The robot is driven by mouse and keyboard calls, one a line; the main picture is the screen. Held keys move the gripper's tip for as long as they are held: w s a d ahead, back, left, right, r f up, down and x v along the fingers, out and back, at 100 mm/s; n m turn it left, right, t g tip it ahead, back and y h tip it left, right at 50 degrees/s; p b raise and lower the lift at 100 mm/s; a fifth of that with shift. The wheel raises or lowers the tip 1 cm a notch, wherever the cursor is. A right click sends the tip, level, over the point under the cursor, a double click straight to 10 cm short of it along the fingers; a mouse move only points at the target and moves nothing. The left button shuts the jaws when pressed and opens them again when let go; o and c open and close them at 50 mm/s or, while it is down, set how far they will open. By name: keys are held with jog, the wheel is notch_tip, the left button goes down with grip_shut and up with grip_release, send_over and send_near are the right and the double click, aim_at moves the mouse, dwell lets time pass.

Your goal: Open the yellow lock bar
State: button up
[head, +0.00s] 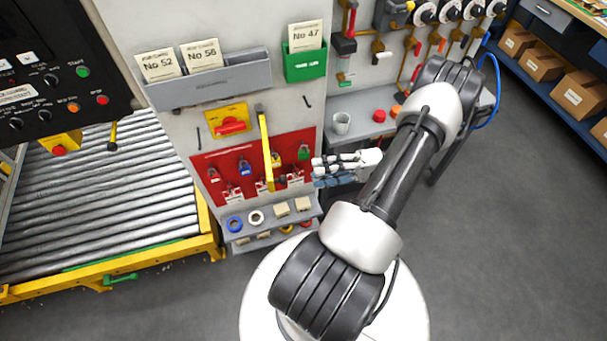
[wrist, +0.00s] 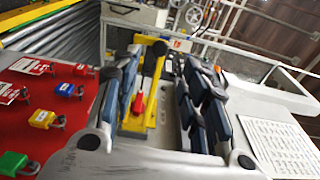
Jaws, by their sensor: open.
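The yellow lock bar (head: 266,150) stands nearly upright in front of the red padlock board (head: 206,162) in the head view. My gripper (head: 317,172) is just right of the bar, its fingers pointing left towards it, with a small gap visible. In the wrist view my gripper (wrist: 160,75) is open and nothing is held between its fingers. A yellow strip with a dark end, which looks like the bar (wrist: 157,80), shows beyond and between the fingers. A red handle (wrist: 138,103) on a yellow plate lies beside it. The left finger hides part of this.
Red, blue (head: 244,168), yellow and green padlocks (head: 303,152) hang on the board around the bar. A small shelf (head: 290,217) with rings and blocks is below. Grey (head: 210,83) and green card holders (head: 305,65) are above. A roller conveyor (head: 100,195) is left.

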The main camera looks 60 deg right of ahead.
jog(key=shift+v, duration=2.15)
